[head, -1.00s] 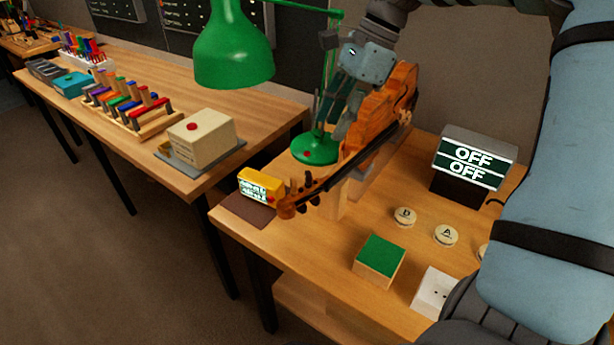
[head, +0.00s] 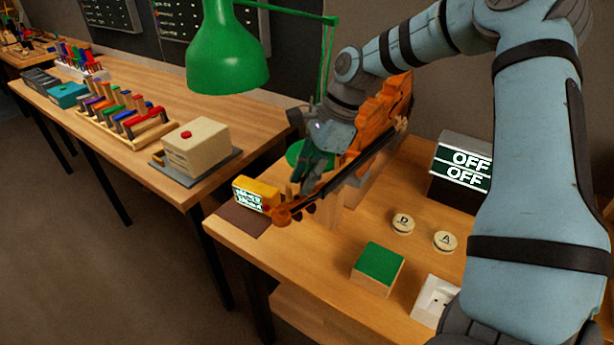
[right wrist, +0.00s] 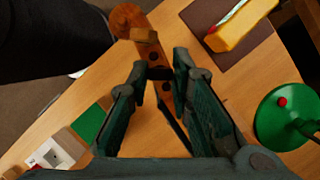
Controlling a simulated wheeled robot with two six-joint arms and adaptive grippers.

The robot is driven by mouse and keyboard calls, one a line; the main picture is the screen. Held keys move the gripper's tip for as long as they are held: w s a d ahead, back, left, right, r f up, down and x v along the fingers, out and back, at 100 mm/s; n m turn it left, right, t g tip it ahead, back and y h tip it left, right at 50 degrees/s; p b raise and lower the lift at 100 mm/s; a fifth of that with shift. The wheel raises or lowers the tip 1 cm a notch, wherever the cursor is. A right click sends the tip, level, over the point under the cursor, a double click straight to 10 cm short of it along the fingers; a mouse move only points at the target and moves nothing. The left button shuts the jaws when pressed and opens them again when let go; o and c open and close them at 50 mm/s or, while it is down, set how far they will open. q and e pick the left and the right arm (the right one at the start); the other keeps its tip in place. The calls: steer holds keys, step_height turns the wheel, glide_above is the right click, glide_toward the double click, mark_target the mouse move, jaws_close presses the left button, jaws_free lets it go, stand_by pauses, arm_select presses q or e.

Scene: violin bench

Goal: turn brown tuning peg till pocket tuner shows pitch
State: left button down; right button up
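The violin (head: 382,110) rests tilted on a wooden support, its scroll (head: 277,214) toward the front left. The scroll and pegbox also show in the right wrist view (right wrist: 128,18). A lighter brown peg-like piece (right wrist: 146,35) sits near the scroll; a dark peg (right wrist: 159,73) shows between my fingertips. My right gripper (head: 303,180) is over the pegbox; in the wrist view (right wrist: 160,66) its fingers are apart. I cannot tell whether they touch a peg. The yellow pocket tuner (head: 258,188) stands beside the scroll; its lit screen is too small to read. My left gripper is out of view.
A green lamp (head: 228,50) hangs behind the violin, its round base (right wrist: 286,118) close to my right gripper. Round D (head: 403,223) and A (head: 445,241) buttons, a green-topped block (head: 378,268) and a white socket (head: 432,302) stand right.

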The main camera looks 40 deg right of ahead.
steer(key=shift+f+m+b, duration=0.2)
steer(key=shift+m+b, duration=0.3)
steer(key=shift+b, duration=0.15)
jaws_close()
steer(key=shift+r+t, duration=0.1)
steer(key=shift+t, duration=0.2)
steer(key=shift+r, duration=0.1)
steer(key=o, duration=0.9)
jaws_free()
steer(key=shift+r, duration=0.1)
steer(key=v, duration=1.2)
steer(key=shift+a, duration=0.1)
